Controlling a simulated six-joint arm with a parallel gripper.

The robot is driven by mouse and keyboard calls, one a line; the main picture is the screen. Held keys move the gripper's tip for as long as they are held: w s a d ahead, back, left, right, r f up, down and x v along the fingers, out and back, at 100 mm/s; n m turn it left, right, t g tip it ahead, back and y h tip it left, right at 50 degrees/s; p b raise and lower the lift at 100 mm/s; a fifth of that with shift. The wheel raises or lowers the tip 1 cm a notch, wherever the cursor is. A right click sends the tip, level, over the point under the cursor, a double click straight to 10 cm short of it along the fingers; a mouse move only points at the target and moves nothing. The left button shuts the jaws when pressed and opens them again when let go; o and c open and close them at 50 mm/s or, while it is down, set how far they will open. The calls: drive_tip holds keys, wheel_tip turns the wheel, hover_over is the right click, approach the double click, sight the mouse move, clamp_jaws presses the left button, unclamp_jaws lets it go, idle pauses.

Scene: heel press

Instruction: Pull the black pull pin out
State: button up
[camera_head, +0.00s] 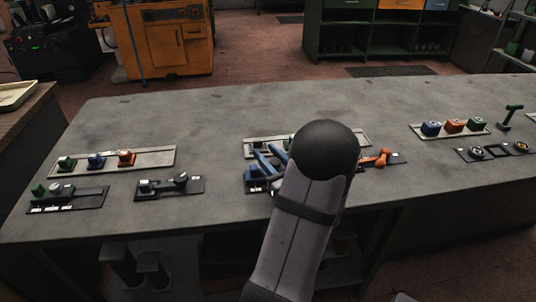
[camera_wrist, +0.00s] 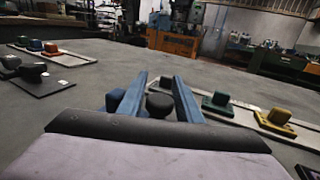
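In the wrist view a black round-topped knob (camera_wrist: 159,104), which looks like the black pull pin, stands upright between the two blue fingers of my gripper (camera_wrist: 160,80). Grey surface shows between the knob and each finger, so the gripper looks open and not touching it. A blue block (camera_wrist: 115,100) sits just outside the left finger. In the head view my gripper (camera_head: 268,155) is low over the middle plate beside the blue block (camera_head: 253,173). My own arm hides the knob and much of that plate there.
Orange handle (camera_head: 381,158) stands just right of my arm. Behind lies a pale strip (camera_head: 353,137) with a green block (camera_wrist: 217,101) and a yellow one (camera_wrist: 275,117). A dark plate (camera_head: 160,189) with black knobs lies to the left. The bench's back is clear.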

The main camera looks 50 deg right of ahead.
clamp_jaws()
drive_tip(key=shift+r+p, duration=0.7)
drive_tip(key=shift+r, duration=0.5)
drive_tip(key=shift+f, duration=0.1)
unclamp_jaws()
drive_tip(key=shift+s, duration=0.15)
drive_tip(key=shift+b+v, duration=0.4)
drive_tip(key=shift+v, duration=3.2)
